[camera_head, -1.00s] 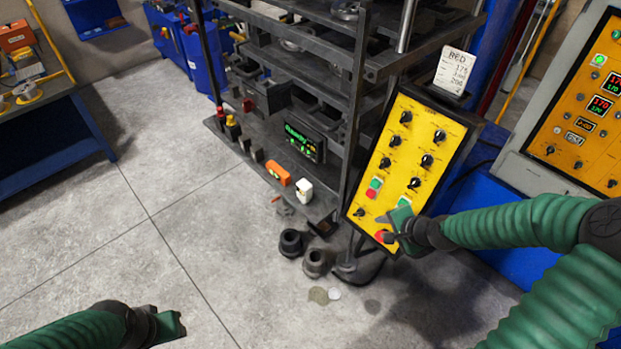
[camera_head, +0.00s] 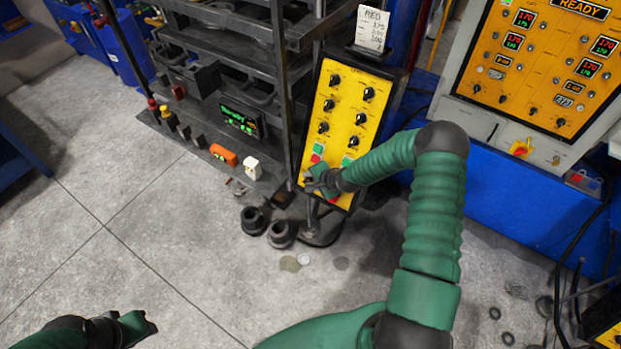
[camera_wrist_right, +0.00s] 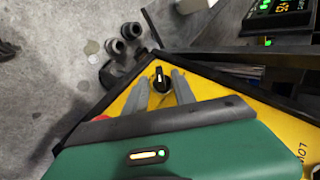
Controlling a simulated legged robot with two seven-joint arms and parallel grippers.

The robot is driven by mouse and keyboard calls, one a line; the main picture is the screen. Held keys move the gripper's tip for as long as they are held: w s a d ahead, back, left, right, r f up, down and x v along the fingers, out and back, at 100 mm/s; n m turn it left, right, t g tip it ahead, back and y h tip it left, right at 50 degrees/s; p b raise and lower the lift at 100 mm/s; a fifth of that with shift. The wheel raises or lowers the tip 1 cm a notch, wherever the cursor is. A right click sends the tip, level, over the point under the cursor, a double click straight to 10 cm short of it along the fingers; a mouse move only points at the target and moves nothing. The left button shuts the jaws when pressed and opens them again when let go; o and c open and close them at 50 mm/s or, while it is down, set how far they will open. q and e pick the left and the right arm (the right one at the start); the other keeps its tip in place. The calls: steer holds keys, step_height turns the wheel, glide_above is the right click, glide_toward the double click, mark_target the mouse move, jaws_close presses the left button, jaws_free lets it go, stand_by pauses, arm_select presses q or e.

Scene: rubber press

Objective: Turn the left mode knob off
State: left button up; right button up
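The yellow control panel (camera_head: 345,105) has rows of black knobs and stands at the front of the press rack. My right gripper (camera_head: 312,183) is at the panel's lower left corner and covers the knob there in the head view. In the right wrist view, a black knob with a pale pointer mark (camera_wrist_right: 159,79) sits near the panel corner. The fingers of my right gripper (camera_wrist_right: 160,88) are spread on either side of it, with a gap visible on both sides. My left gripper (camera_head: 150,322) is low at the left, over the floor; its fingers are too unclear to judge.
Green and red buttons (camera_head: 317,153) are just above my right gripper. Black cylindrical parts (camera_head: 280,233) stand on the floor below the panel. A larger orange control cabinet (camera_head: 545,75) is at the right. The floor at the left is clear.

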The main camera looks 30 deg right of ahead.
arm_select(q)
steer(key=shift+s+a, duration=0.1)
steer(key=shift+a, duration=0.05)
arm_select(e)
steer(key=shift+a, duration=0.2)
steer(key=shift+w+a, duration=0.1)
steer(key=shift+a, duration=0.05)
jaws_close()
arm_select(q)
steer(key=shift+a, duration=0.15)
